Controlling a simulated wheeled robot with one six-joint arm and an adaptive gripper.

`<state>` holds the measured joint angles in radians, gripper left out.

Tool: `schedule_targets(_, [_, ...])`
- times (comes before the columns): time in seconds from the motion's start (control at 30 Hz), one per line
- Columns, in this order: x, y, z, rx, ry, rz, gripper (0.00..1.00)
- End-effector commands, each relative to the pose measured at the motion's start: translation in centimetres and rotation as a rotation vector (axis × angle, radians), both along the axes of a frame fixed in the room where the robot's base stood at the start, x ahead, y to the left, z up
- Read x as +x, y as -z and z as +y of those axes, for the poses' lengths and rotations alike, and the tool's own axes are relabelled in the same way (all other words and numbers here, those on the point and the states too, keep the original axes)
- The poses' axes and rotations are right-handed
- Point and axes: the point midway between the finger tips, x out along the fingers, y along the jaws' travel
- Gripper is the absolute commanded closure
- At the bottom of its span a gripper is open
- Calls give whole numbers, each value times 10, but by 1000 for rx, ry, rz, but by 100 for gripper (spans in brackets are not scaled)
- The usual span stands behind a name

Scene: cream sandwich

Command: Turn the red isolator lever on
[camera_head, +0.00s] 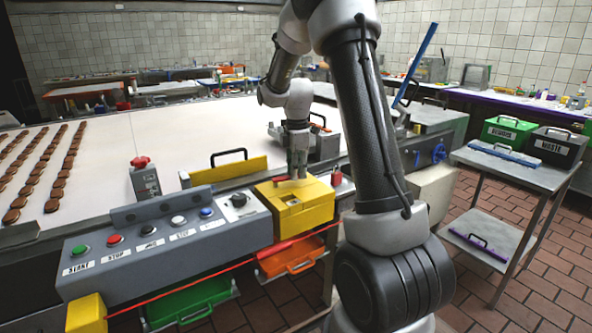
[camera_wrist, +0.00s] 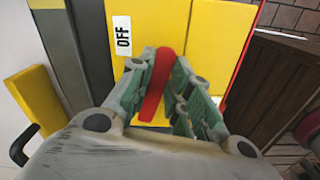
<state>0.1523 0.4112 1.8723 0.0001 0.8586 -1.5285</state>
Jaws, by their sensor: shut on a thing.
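The red isolator lever (camera_wrist: 159,85) lies between the fingers of my gripper (camera_wrist: 166,88) in the wrist view. My gripper is shut on it. The lever sits on a yellow isolator box (camera_wrist: 216,40). An "OFF" label (camera_wrist: 123,36) is beside the lever's upper end; no other label on the box can be read here. In the head view my gripper (camera_head: 298,168) points down onto the yellow box (camera_head: 305,212), and a bit of the red lever (camera_head: 281,180) shows to its left. The fingers hide much of the lever.
A grey panel (camera_head: 180,232) with several buttons and a knob adjoins the box on the left. A red cord (camera_head: 190,287) runs along the front. A metal table (camera_head: 520,172) with bins stands at right.

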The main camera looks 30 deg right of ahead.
Motion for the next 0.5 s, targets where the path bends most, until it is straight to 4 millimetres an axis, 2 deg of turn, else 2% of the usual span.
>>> schedule_targets(0.5, [-29, -1, 14, -1, 486, -1, 100])
